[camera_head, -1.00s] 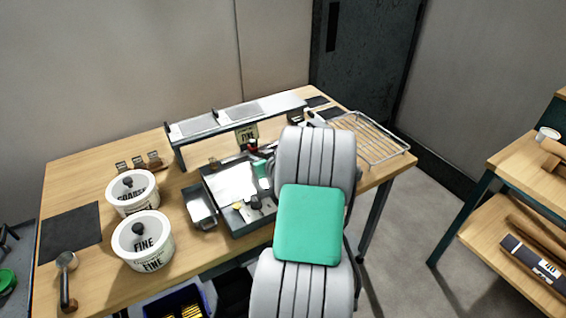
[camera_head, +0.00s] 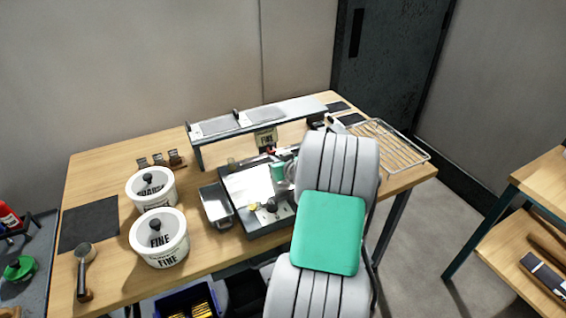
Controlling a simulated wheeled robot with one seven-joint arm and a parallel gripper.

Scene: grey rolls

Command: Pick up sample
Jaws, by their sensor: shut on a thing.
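My arm, grey with a green pad, reaches over the table's right half and hides much of what lies beyond it. My gripper (camera_head: 284,171) shows only in part at the arm's far end, over the dark-rimmed tray (camera_head: 228,185). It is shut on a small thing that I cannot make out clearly. I cannot tell which of the small things here is the sample. Small yellow and dark pieces (camera_head: 268,208) lie at the tray's front.
A raised shelf (camera_head: 285,110) runs along the back. A wire rack (camera_head: 392,150) is at right. Two white lidded tubs (camera_head: 160,243), a metal pan (camera_head: 216,206), a scoop (camera_head: 83,265) and a black mat (camera_head: 88,224) are at left. Bare wood lies at back left.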

